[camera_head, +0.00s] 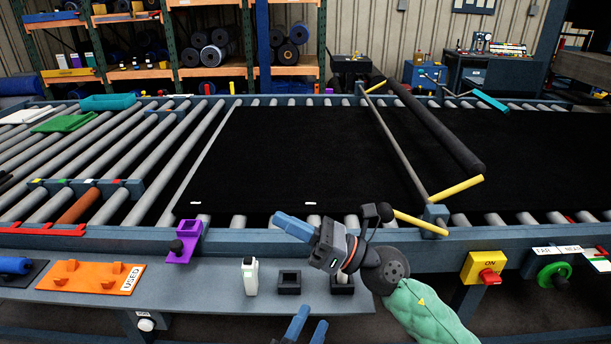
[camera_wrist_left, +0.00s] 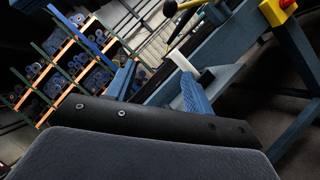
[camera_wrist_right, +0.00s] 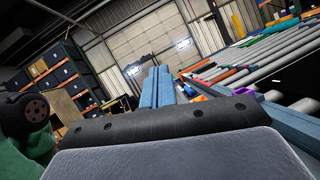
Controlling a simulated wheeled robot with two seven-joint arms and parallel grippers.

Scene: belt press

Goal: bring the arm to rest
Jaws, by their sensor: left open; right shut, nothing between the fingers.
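My right gripper (camera_head: 278,216) is in the lower middle of the head view, above the front shelf's edge of the roller bed. Its blue fingers are shut together with nothing between them, pointing left. Its arm with a green sleeve comes in from the lower right. The right wrist view shows the same fingers (camera_wrist_right: 156,72) pressed together. My left gripper (camera_head: 308,322) is at the bottom of the head view, in front of the shelf. Its blue fingertips are apart and empty. In the left wrist view the two fingers (camera_wrist_left: 158,82) stand wide apart.
The grey shelf (camera_head: 215,292) holds an orange tray (camera_head: 90,279), a white object (camera_head: 251,276) and small black holders (camera_head: 289,282). A purple part (camera_head: 184,242) sits at the rail. A yellow-handled bar (camera_head: 405,150) lies over the black belt (camera_head: 290,160). A yellow switch box (camera_head: 483,266) is right.

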